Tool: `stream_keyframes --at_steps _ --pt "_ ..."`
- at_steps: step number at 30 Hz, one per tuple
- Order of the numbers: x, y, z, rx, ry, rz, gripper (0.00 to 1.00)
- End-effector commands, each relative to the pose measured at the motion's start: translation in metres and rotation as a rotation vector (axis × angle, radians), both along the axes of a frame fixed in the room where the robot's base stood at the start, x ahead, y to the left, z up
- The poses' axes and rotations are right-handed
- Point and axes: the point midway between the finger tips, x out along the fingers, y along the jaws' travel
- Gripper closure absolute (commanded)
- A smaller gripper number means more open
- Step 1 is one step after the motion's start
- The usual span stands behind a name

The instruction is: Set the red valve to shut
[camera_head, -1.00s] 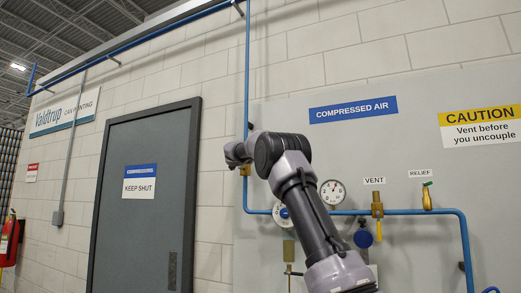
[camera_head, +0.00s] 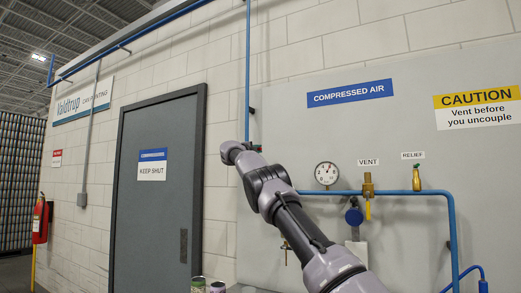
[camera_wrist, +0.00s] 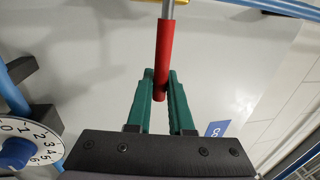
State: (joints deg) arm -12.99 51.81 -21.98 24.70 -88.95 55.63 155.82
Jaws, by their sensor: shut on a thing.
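The red valve's handle (camera_wrist: 164,45) is a red sleeve on a grey metal rod. In the wrist view it runs down from the top centre, with a bit of yellow metal at the rod's upper end. My gripper (camera_wrist: 161,75) has its two green fingers closed on the sleeve's lower end, one on each side.
A blue pipe (camera_head: 400,193) crosses the grey panel, with a round gauge (camera_head: 327,174), a vent valve (camera_head: 368,188) and a relief valve (camera_head: 416,178). A numbered dial (camera_wrist: 30,145) is left of my gripper. A grey door (camera_head: 160,200) stands left. Cans (camera_head: 198,285) show at the bottom.

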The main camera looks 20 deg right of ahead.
Motion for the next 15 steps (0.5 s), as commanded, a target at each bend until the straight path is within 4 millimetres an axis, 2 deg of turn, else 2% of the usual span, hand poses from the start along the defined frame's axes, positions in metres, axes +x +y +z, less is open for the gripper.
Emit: stream_keyframes --at_steps 12,13,14,15 --pt "0.0008 0.0006 -0.0031 0.01 -0.002 -0.001 1.0" --pt "0.0008 0.0005 -0.0033 0.01 -0.002 -0.001 0.69" --pt "0.0008 0.0005 -0.0033 0.009 -0.002 -0.002 0.58" --pt "0.0008 0.0005 -0.0031 0.009 -0.002 -0.002 0.5"
